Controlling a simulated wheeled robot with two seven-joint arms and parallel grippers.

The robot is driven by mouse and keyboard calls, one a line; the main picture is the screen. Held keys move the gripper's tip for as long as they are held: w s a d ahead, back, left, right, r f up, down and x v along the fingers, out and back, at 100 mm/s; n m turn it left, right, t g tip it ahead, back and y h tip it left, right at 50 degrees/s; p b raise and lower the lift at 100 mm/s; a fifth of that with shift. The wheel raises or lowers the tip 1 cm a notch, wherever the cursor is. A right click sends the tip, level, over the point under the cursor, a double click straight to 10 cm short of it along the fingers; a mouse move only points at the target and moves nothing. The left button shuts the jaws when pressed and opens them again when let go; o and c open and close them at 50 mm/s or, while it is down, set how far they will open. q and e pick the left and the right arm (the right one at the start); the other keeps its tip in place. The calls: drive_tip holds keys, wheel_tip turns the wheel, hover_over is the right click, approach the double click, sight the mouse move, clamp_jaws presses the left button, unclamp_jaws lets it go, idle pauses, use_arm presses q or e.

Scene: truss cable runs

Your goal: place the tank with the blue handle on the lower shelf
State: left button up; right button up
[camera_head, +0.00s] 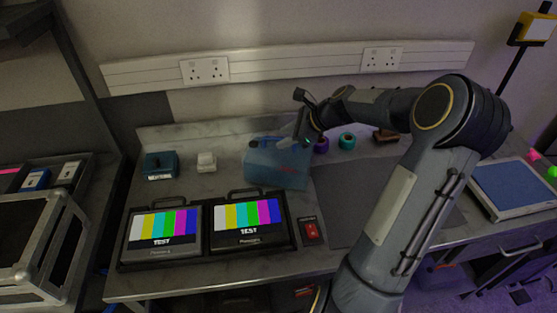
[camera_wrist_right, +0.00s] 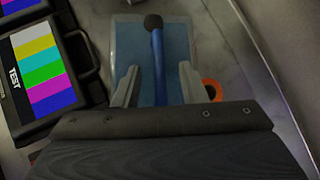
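The tank (camera_head: 270,172) is a translucent blue container standing on the grey bench behind the two monitors. In the right wrist view the tank (camera_wrist_right: 138,38) shows from above, with a blue handle (camera_wrist_right: 158,62) and a dark round cap at the far end. My right gripper (camera_head: 297,141) is at the top of the tank. In the wrist view its two fingers (camera_wrist_right: 158,88) are open, one on each side of the handle, with gaps between. My left gripper is not in view. I cannot tell which surface is the lower shelf.
Two test-pattern monitors (camera_head: 163,233) stand in front of the tank, with a red switch box (camera_head: 311,231) beside them. A teal box (camera_head: 160,165) and purple and green rolls (camera_head: 347,141) are nearby. A metal-edged case (camera_head: 22,240) is at left. A dark mat lies right.

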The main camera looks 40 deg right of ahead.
sight(279, 138)
drive_tip(key=x, duration=0.3)
drive_tip(key=shift+w+a+f, duration=0.1)
drive_tip(key=shift+w+a, duration=0.05)
drive_tip(key=shift+w, duration=0.05)
clamp_jaws()
idle(1.2)
drive_tip(key=shift+w, duration=0.1)
